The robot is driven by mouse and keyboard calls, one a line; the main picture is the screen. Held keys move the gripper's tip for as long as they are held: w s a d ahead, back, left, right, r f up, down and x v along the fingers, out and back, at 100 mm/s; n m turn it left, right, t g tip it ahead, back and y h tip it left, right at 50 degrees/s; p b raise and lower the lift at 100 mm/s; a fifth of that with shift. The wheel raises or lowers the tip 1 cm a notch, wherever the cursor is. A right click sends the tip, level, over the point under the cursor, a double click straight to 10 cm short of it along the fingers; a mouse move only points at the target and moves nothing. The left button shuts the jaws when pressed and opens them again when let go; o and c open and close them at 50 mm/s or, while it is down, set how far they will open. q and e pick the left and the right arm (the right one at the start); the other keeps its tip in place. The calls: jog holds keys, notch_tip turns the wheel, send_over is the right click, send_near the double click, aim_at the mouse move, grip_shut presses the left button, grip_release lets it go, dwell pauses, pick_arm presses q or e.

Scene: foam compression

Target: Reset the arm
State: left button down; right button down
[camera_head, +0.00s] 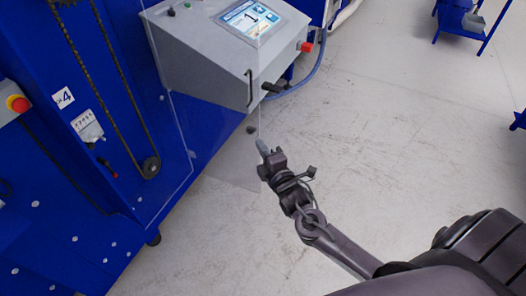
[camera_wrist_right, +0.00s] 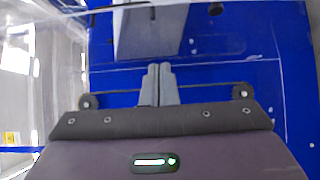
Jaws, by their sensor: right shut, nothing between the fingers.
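My right arm comes in from the lower right in the head view. Its gripper (camera_head: 262,147) is over the pale floor, just in front of the blue machine's clear panel and below the grey control box (camera_head: 215,50). The right gripper also shows in the right wrist view (camera_wrist_right: 158,70), where its two grey fingers are together with nothing between them. They point toward a blue machine surface (camera_wrist_right: 240,65) with a grey box-like part above. My left gripper is not in view.
The blue machine (camera_head: 100,190) with chains and an emergency stop (camera_head: 18,104) fills the left. The control box has a screen (camera_head: 248,18), a black handle (camera_head: 250,88) and a red knob (camera_head: 306,47). Open floor (camera_head: 400,120) lies to the right. Blue stands (camera_head: 470,22) are at the back right.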

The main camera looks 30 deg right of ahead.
jog(key=s+d+f+m+g, duration=0.1)
jog(key=s+f+m+g, duration=0.3)
jog(key=f, duration=0.8)
jog(key=s+d+f+m+g, duration=0.1)
jog(key=s+f+m+g, duration=0.1)
jog(key=s+f, duration=0.7)
jog(key=s+f+m+g, duration=0.2)
jog(key=s+f+g, duration=0.1)
jog(key=f, duration=1.1)
jog(key=s+a+f+m+g, duration=0.1)
jog(key=s+f+m+g, duration=0.1)
jog(key=s+f, duration=0.3)
jog(key=s+a+f+m+g, duration=0.1)
jog(key=s+f+m+g, duration=0.2)
jog(key=s, duration=1.1)
jog(key=s+a+f+m+g, duration=0.1)
jog(key=s+f+m+g, duration=0.1)
jog(key=s+f, duration=0.5)
jog(key=s+g, duration=0.1)
jog(key=s, duration=0.1)
jog(key=shift+s+a+b, duration=0.15)
jog(key=shift+s+b, duration=0.25)
